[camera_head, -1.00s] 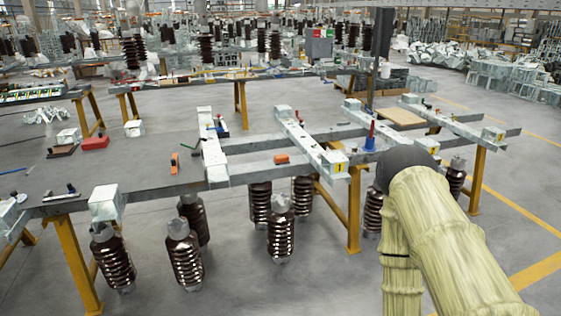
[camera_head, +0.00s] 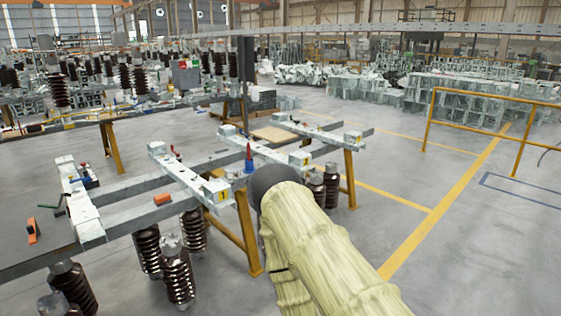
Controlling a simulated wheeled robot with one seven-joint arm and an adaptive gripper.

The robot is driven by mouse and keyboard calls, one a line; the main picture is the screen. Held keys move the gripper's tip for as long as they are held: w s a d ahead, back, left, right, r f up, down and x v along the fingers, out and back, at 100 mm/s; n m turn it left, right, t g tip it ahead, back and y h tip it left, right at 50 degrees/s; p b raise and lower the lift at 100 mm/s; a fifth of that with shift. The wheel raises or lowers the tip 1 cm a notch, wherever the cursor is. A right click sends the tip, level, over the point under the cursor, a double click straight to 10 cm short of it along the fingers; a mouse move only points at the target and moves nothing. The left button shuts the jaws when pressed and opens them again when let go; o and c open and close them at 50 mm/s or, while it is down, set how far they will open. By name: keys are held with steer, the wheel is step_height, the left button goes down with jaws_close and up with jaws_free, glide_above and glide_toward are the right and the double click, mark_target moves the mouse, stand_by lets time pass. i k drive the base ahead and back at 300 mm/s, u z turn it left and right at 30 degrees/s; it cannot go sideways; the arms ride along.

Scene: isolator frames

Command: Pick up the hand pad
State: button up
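I cannot pick out a hand pad with certainty. Small items lie on the grey steel frames: an orange block (camera_head: 163,198) on a cross beam, and an upright orange piece (camera_head: 33,231) at the left. A blue cone-like thing with a red tip (camera_head: 249,160) stands on a beam just behind my arm's dark rounded end. My arm, in a pale yellow ribbed sleeve, reaches up from the bottom right. My gripper fingers do not show.
Steel beams (camera_head: 180,172) on yellow legs (camera_head: 246,232) fill the left and middle. Brown ribbed insulators (camera_head: 177,276) hang below them. A yellow rail (camera_head: 490,97) stands at the right. The grey floor (camera_head: 450,260) is clear at lower right, with yellow lines.

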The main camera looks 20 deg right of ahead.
mark_target(160, 199)
steer(key=i, duration=1.5)
